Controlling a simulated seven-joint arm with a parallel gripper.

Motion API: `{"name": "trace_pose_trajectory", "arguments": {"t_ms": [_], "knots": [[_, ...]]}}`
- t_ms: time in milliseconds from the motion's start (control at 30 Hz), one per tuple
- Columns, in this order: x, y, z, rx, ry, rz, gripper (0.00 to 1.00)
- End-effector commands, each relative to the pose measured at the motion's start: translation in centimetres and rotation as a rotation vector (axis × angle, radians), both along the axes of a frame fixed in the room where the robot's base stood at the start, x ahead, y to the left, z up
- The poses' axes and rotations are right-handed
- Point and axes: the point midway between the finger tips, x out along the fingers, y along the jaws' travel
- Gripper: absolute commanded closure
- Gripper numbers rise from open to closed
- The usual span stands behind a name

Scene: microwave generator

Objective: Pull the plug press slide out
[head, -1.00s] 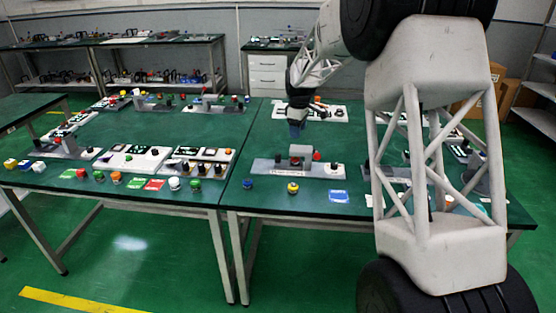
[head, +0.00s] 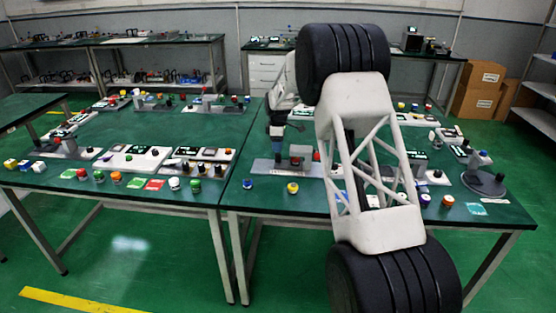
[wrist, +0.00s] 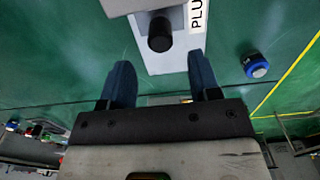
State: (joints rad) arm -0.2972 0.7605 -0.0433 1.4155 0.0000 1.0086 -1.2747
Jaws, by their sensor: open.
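The plug press is a grey base (head: 262,169) with a raised grey block (head: 300,152) and a red knob on the near table in the head view; my arm hides its right part. In the wrist view a black round knob (wrist: 160,35) stands on the light base (wrist: 165,64), beside a white label (wrist: 197,14) reading "PLU". My gripper (wrist: 160,66) is open and empty, its two blue fingers spread to either side below the knob in the picture, apart from it. In the head view my gripper (head: 277,138) is above the left end of the press.
A blue button (wrist: 255,65) lies right of the press in the wrist view. A yellow button (head: 292,188) is in front of it in the head view. Control panels (head: 135,158) fill the left table.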

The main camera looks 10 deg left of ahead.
Motion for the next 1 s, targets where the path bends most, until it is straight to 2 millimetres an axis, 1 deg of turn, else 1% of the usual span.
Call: {"name": "trace_pose_trajectory", "arguments": {"t_ms": [267, 433, 567, 900, 1000], "knots": [[0.0, 0.0, -0.2, 0.000, 0.000, -0.001, 0.43], [0.0, 0.0, -0.9, 0.000, 0.001, -0.001, 0.43], [-0.1, 0.0, -2.2, -0.001, 0.002, -0.001, 0.43], [0.0, 0.0, -6.2, -0.001, 0.002, -0.001, 0.43], [0.0, 0.0, -7.0, 0.000, 0.001, -0.001, 0.43]]}}
